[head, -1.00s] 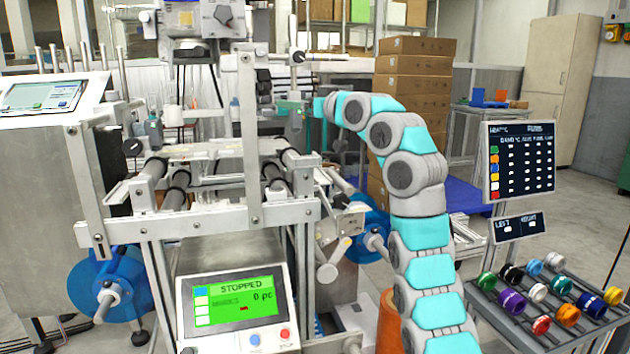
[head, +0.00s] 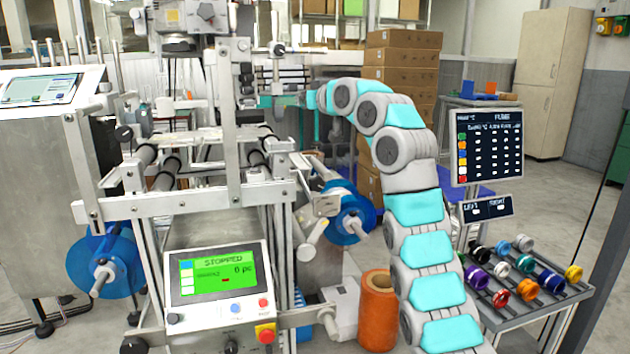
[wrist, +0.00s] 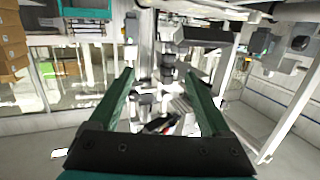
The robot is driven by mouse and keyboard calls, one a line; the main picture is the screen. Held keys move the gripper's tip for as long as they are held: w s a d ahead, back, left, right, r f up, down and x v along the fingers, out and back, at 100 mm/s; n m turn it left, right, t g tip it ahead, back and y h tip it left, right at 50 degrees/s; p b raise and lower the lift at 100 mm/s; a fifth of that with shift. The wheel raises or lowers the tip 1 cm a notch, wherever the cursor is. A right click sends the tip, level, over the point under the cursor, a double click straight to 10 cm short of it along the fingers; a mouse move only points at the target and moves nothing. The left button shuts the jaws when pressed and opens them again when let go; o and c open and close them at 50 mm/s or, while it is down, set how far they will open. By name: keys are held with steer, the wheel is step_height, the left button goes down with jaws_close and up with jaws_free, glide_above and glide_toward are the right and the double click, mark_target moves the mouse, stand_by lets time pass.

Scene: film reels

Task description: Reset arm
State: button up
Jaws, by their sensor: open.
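My gripper shows in the wrist view (wrist: 160,90) with its two green fingers apart and nothing between them. In the head view my arm rises on the right of the machine and bends left at the top. Its end (head: 283,100) is held out level near the machine's upper rear part, small and partly lost against the machine. I cannot tell in the head view whether it touches the machine.
The packaging machine (head: 230,187) with blue film reels (head: 350,212) fills the left and middle. An orange roll (head: 378,310) stands by my arm. A rack of coloured spools (head: 515,270) and a display board (head: 488,146) are at right. Stacked boxes (head: 402,60) stand behind.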

steer(key=w+d+f+m+g+h, duration=0.1)
steer(key=d+f+m+g+h, duration=0.1)
steer(key=d+f+m+h, duration=0.35)
steer(key=s+d+f+m+g+h, duration=0.1)
steer(key=s+d+f+g+h, duration=0.1)
steer(key=s+d+f, duration=0.4)
steer(key=s+d+f+g+h, duration=0.25)
steer(key=s+d+f, duration=0.2)
steer(key=s, duration=0.35)
steer(key=s+d+f+g, duration=0.1)
steer(key=s+f+g, duration=0.2)
steer(key=s+f, duration=0.5)
steer(key=s+d+f+g, duration=0.1)
steer(key=s+f, duration=0.7)
steer(key=s, duration=1.6)
steer(key=s+d+f+g, duration=0.1)
steer(key=s+f+g, duration=0.3)
steer(key=s, duration=1.2)
step_height(320, 180, down, 5)
steer(key=shift+s+d+r+g+p, duration=0.15)
steer(key=shift+s+r+g+p, duration=0.05)
steer(key=shift+g+p, duration=0.2)
steer(key=shift+d+m, duration=0.1)
steer(key=shift+m, duration=0.25)
